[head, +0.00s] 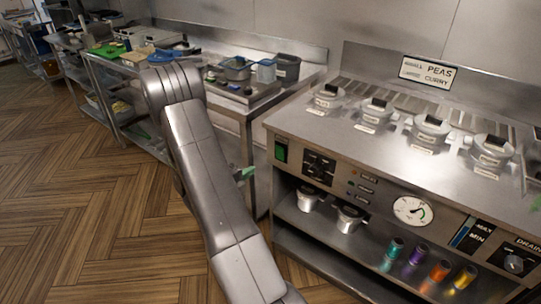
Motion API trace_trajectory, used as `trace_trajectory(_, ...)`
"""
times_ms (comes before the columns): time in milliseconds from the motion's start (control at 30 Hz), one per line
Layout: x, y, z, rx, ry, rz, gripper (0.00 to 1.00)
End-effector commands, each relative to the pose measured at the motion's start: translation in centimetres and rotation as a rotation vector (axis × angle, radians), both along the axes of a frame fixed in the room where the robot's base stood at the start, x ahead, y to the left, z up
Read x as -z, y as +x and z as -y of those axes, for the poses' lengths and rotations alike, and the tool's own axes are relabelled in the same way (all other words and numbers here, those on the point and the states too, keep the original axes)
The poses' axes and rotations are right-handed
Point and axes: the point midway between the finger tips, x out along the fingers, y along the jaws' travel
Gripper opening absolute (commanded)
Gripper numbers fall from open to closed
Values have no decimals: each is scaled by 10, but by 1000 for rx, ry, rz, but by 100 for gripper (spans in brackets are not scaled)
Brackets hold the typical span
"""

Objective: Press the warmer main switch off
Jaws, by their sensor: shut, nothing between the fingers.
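The warmer (300,126) is a steel counter unit on the right with a front control panel. At the panel's left end is a green rocker switch (281,152) in a dark frame, which looks like the main switch; its pressed side is too small to tell. My arm crosses the middle of the view. My gripper (245,174) is mostly hidden behind the arm; only its green fingertips show, shut and empty. They are left of and slightly below the switch in the picture, apart from it.
The panel also has a black control block (318,165), small indicators (361,187), a round gauge (413,210) and a drain knob (514,264). Lidded pots (375,112) sit on top. Metal pots (350,218) and colored jars (438,272) stand below. A fryer counter (247,98) is behind. Left floor is clear.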

Motion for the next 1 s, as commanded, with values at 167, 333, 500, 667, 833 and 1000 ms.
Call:
trace_trajectory(167, 1, 8, 6, 1, 0, -1, 0)
trace_trajectory(333, 5, 32, 25, 3, 0, -1, 0)
trace_trajectory(500, 11, 62, 47, 3, 0, -1, 0)
trace_trajectory(667, 12, 87, 65, 2, 1, 0, 0)
trace_trajectory(833, 9, 104, 76, 0, 1, -1, 0)
trace_trajectory(1000, 9, 111, 81, -1, 0, -1, 0)
